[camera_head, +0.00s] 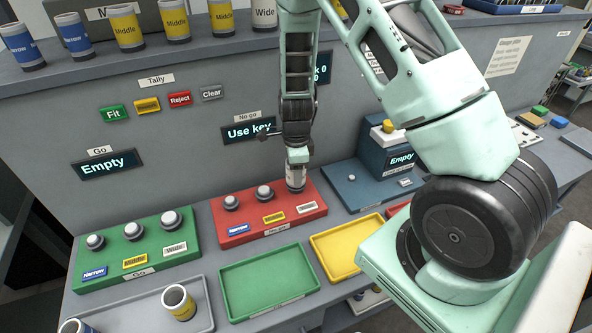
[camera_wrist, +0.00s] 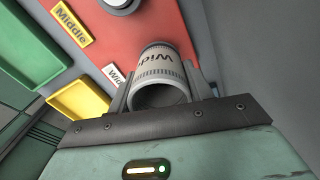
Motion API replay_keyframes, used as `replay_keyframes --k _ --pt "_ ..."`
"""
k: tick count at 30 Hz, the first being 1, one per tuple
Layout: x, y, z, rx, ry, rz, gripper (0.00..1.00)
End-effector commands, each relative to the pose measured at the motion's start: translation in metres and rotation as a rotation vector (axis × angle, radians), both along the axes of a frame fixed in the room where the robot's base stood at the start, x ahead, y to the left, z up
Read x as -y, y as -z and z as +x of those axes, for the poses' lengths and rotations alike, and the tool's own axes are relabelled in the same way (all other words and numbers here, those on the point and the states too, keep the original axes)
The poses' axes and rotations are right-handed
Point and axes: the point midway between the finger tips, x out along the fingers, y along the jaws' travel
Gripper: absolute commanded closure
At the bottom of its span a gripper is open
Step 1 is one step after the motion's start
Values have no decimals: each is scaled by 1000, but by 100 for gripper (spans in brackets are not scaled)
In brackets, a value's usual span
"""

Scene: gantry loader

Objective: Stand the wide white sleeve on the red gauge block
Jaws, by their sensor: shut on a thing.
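The wide white sleeve (camera_head: 296,181), marked "Wide", is between the jaws of my gripper (camera_head: 297,160). It is upright at the right end of the red gauge block (camera_head: 238,239), behind the block's white label. In the wrist view, my gripper (camera_wrist: 160,95) is shut on the sleeve (camera_wrist: 165,62), with its open end facing the camera and the red block (camera_wrist: 140,28) beyond. No third post shows on the red block; the sleeve covers that spot. I cannot tell whether the sleeve's lower end rests fully on the block.
Two grey posts (camera_head: 264,192) stand left of the sleeve on the red block. A green gauge block (camera_head: 120,262) is to the left. Green (camera_head: 232,307) and yellow (camera_head: 320,245) trays lie in front. A blue device (camera_head: 385,150) stands right. More sleeves (camera_head: 173,20) line the shelf behind.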

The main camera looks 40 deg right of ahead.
Motion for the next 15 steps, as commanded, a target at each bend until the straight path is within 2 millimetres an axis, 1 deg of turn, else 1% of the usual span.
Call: replay_keyframes --k 1,2,3,4,5,12,15 --pt "0 1 0 1 0 -1 91" --pt "0 0 0 1 0 -1 47" --pt "0 0 0 1 0 -1 36" --pt "0 0 0 1 0 -1 27" --pt "0 0 0 1 0 -1 24" --pt "0 1 0 0 0 0 24" --pt "0 -3 1 2 -1 -1 24"
